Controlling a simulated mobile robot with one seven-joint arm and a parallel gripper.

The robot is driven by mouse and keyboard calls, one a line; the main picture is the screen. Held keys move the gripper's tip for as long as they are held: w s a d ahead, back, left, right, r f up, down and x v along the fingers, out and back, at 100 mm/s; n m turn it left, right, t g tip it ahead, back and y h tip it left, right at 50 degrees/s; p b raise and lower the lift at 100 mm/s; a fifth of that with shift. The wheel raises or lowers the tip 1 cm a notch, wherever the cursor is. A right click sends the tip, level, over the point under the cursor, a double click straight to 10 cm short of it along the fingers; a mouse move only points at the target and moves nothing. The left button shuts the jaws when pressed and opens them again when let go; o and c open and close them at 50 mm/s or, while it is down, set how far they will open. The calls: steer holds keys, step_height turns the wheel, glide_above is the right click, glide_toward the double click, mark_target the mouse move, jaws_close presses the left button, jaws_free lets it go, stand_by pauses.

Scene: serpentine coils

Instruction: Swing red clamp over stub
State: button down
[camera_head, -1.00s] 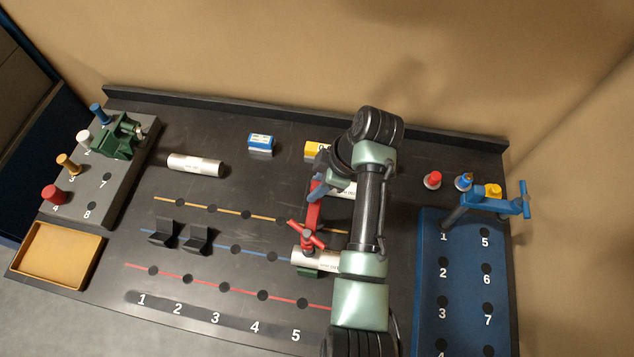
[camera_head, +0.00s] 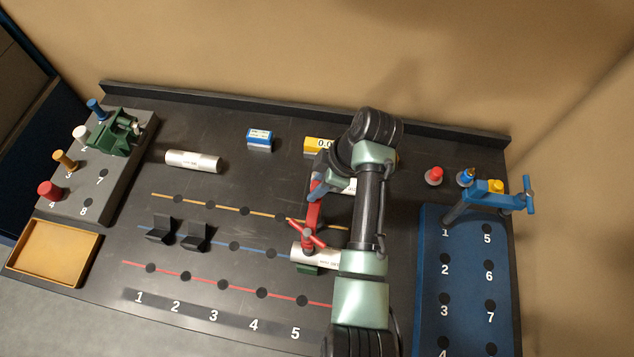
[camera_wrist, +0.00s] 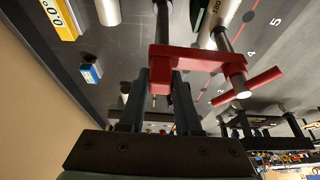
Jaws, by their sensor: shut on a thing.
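The red clamp (camera_head: 313,216) has a bar and a T-handled screw; its screw end appears over the left part of a silver cylinder (camera_head: 328,257), possibly the stub. In the wrist view the red clamp (camera_wrist: 198,60) lies across my fingertips, its screw beside a silver cylinder (camera_wrist: 215,22). My gripper (camera_wrist: 162,85) is shut on the clamp's bar, at the end away from the screw. I cannot tell whether the screw touches the cylinder. My arm hides part of the cylinder and the area behind it.
A second silver cylinder (camera_head: 347,186) is partly hidden behind my arm; another (camera_head: 194,161) lies at the left. Black V-blocks (camera_head: 193,236) stand near the middle. A blue clamp (camera_head: 490,204) stands on the blue rack (camera_head: 466,329) at right. A green vise (camera_head: 112,134) stands far left.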

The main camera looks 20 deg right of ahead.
steer(key=shift+f, duration=0.15)
steer(key=shift+f+b, duration=0.5)
steer(key=shift+f, duration=0.1)
steer(key=shift+s+f, duration=0.25)
steer(key=shift+f, duration=0.15)
stand_by(0.4)
steer(key=c, duration=0.5)
jaws_free()
steer(key=shift+w, duration=0.1)
stand_by(0.8)
steer(key=shift+p+v, duration=1.25)
steer(key=shift+v, duration=5.4)
